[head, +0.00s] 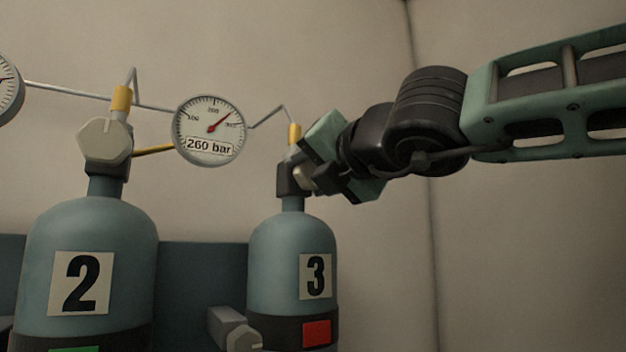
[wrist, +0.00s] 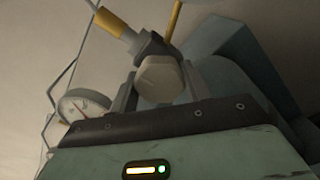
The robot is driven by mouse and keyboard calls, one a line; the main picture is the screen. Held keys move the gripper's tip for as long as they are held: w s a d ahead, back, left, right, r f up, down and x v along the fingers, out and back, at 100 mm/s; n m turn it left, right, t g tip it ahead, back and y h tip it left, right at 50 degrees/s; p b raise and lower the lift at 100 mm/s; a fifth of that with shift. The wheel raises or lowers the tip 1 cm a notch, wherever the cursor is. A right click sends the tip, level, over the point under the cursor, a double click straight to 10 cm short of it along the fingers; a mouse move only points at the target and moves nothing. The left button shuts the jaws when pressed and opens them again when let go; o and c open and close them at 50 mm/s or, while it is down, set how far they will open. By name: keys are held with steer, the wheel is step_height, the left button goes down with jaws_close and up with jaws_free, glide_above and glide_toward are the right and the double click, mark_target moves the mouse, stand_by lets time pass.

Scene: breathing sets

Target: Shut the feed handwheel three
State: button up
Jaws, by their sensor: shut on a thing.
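My gripper (head: 312,177) comes in from the right and is shut on the handwheel. In the wrist view the many-sided handwheel (wrist: 160,79) lies between the two fingers. How far the wheel is turned cannot be told.
Cylinder two (head: 90,255), with its own handwheel (head: 104,139) and a green square, stands to the left. A gauge (head: 209,130) marked 260 bar hangs between the cylinders on thin pipes. A grey clamp (head: 235,328) juts out low beside cylinder three. The wall at right is bare.

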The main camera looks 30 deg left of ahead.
steer(key=shift+m, duration=0.6)
steer(key=o, duration=1)
steer(key=shift+c, duration=0.2)
